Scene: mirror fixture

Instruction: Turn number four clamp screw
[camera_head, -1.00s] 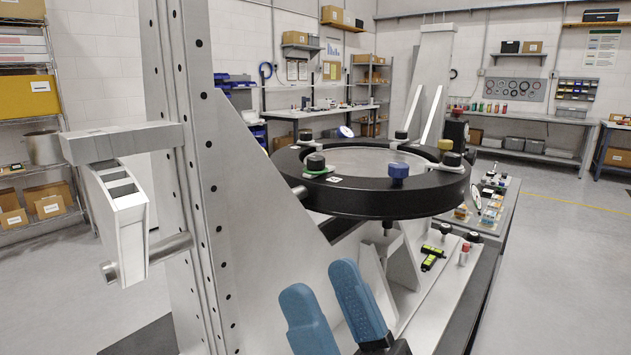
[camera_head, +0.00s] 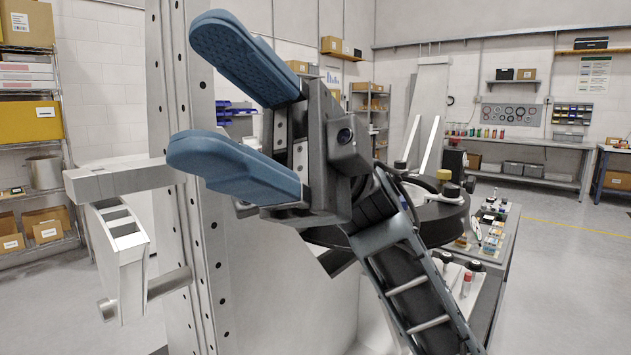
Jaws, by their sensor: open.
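My gripper (camera_head: 195,92) is open and empty. Its two blue fingers point left, one above the other, in front of the grey upright plate (camera_head: 262,265). The black mirror ring (camera_head: 442,218) is mostly hidden behind my gripper and arm; only its right part shows. No number is readable, so I cannot tell which clamp screw is number four.
A pale bracket with a slotted block (camera_head: 118,240) juts out left of the upright plate. A bench strip with small coloured parts (camera_head: 487,232) lies right of the ring. Workbenches (camera_head: 530,146) line the back wall. The floor at right is clear.

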